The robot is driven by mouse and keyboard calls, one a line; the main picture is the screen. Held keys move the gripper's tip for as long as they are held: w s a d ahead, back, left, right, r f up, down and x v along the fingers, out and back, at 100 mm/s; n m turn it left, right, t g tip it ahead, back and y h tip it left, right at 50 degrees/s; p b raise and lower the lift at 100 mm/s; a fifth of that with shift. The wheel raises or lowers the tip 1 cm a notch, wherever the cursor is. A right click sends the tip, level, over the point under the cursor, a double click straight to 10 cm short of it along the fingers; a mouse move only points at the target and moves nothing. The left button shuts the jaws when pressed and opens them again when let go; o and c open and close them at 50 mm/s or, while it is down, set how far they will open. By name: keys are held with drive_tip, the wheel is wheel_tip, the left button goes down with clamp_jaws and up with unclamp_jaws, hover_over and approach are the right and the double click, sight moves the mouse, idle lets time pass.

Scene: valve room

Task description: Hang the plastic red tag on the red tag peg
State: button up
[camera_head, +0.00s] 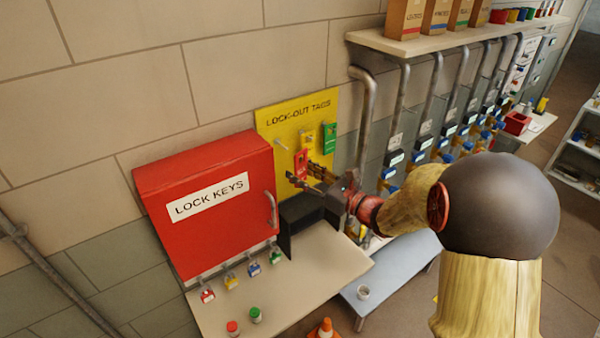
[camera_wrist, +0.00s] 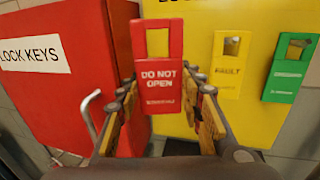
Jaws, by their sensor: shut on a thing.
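The red plastic tag (camera_wrist: 161,88), lettered DO NOT OPEN, is upright between the fingers of my gripper (camera_wrist: 160,100) in the wrist view. Its slotted top stands above the fingers, and yellow board shows through the slot. In the head view, the red tag (camera_head: 300,163) is in front of the yellow LOCK-OUT TAGS board (camera_head: 268,122), held by my gripper (camera_head: 312,171). A small peg (camera_head: 281,145) sticks out of the board just left of the tag. In the wrist view no bare peg shows; the tag may hide it.
A yellow tag (camera_wrist: 231,65) and a green tag (camera_wrist: 290,68) hang to the right on the board. The red LOCK KEYS cabinet (camera_head: 205,215) with its handle (camera_head: 271,209) stands close on the left. A dark open box (camera_head: 300,222) sits on the table (camera_head: 290,295) below.

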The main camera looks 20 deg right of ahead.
drive_tip(key=w+a+f+b, duration=0.1)
drive_tip(key=w+a, duration=0.1)
drive_tip(key=w, duration=0.6)
drive_tip(key=shift+w+a+f+b, duration=0.15)
drive_tip(key=shift+a+f+b, duration=0.05)
drive_tip(key=shift+a+b, duration=0.15)
idle(0.7)
idle(0.6)
drive_tip(key=o, duration=1.3)
drive_tip(key=shift+w+a+f, duration=0.1)
drive_tip(key=shift+a+f, duration=0.05)
drive_tip(key=shift+o, duration=0.2)
